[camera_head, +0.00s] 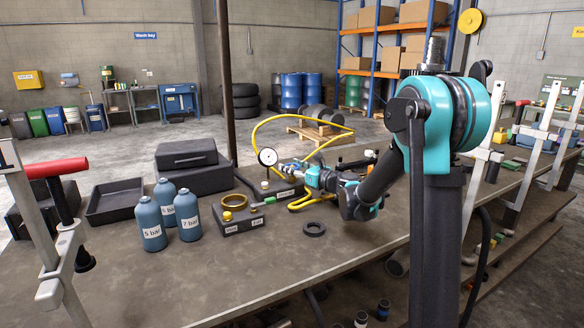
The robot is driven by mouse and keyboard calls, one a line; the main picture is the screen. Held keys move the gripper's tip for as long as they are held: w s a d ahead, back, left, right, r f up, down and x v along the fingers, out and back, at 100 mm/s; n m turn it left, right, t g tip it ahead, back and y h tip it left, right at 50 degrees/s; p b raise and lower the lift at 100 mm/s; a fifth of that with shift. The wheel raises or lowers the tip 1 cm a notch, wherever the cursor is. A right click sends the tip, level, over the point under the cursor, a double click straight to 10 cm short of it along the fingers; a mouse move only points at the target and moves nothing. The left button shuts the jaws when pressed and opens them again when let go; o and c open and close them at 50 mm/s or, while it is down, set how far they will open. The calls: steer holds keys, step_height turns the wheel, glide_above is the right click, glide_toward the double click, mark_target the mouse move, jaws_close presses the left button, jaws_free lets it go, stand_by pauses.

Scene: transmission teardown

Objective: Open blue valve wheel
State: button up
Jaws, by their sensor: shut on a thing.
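My gripper (291,169) is at the far end of my arm, low over the workbench. It reaches left to the fitting beside the pressure gauge (267,157). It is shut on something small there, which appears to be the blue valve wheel. The wheel is mostly hidden by the fingers, and how far it is turned cannot be told. The white-faced gauge stands upright on a dark block (263,190) just left of my gripper. A yellow hose (300,119) loops up behind the gauge and down near my gripper.
Several blue bottles with bar labels (152,224) stand left on the workbench (200,282). White clamps stand at both sides.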

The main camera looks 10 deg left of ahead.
steer(key=o, duration=1.2)
steer(key=v, duration=1.2)
